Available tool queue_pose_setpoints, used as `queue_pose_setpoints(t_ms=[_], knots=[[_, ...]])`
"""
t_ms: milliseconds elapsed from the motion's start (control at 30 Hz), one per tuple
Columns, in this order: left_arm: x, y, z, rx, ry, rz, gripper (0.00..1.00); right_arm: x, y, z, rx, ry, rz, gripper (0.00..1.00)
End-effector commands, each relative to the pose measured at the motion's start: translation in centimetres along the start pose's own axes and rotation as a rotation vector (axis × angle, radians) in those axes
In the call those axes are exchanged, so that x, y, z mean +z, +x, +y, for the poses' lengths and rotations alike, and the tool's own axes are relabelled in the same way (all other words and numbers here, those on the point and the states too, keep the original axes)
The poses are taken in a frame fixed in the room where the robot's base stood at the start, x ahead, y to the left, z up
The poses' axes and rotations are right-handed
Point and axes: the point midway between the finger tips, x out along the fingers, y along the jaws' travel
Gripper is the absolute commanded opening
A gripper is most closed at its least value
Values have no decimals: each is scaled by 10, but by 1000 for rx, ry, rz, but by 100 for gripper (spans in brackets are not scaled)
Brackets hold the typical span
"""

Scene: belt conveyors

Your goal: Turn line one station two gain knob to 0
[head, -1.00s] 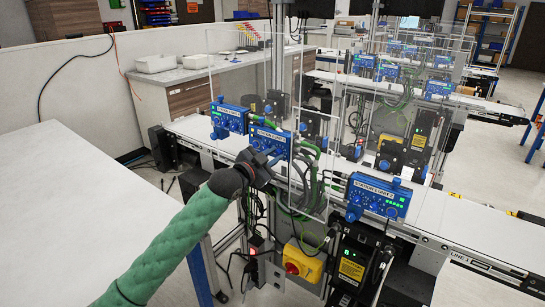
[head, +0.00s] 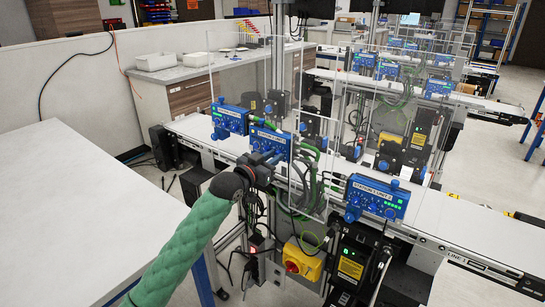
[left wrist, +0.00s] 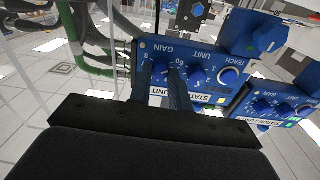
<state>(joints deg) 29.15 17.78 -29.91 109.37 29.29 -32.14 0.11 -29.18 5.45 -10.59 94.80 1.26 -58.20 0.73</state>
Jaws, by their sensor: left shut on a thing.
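A blue control box (head: 268,143) with knobs and a green display is mounted on the near side of the first conveyor line. My left gripper (head: 272,160) is at its front. In the left wrist view the box (left wrist: 193,50) appears upside down, with GAIN, UNIT and TEACH labels. The gripper's fingers (left wrist: 168,92) reach the panel at the gain knob (left wrist: 161,72) and are shut on it. The fingers partly hide the knob and its scale, so its setting cannot be read. My right gripper is out of view.
Similar blue boxes stand to the left (head: 230,118) and right (head: 377,196) on the line. Clear panels (head: 308,165) and green cables (head: 308,150) are close to my left gripper. A yellow switch box (head: 303,262) is below. A white table (head: 75,215) is at left.

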Motion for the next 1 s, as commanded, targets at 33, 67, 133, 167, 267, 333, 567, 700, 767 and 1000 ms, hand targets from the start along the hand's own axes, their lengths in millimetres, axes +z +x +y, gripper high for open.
queue_pose_setpoints(t_ms=[33,67,133,167,267,333,567,700,767,1000], knots=[[-2,0,0,0,-10,2,0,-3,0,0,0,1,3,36],[-2,0,0,0,-15,3,0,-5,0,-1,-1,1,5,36],[-2,0,0,0,-22,3,0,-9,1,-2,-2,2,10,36],[-2,0,0,0,-24,3,0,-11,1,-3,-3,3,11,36],[-2,0,0,-1,-27,3,0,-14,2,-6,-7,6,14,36],[-2,0,0,-1,-27,4,0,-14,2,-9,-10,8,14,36],[-2,0,0,-1,-26,4,29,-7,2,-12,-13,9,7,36],[-1,0,0,-1,-25,3,41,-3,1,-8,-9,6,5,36],[-1,0,0,-1,-25,3,41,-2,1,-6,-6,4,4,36],[1,-4,0,-1,-25,2,41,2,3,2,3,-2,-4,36]])
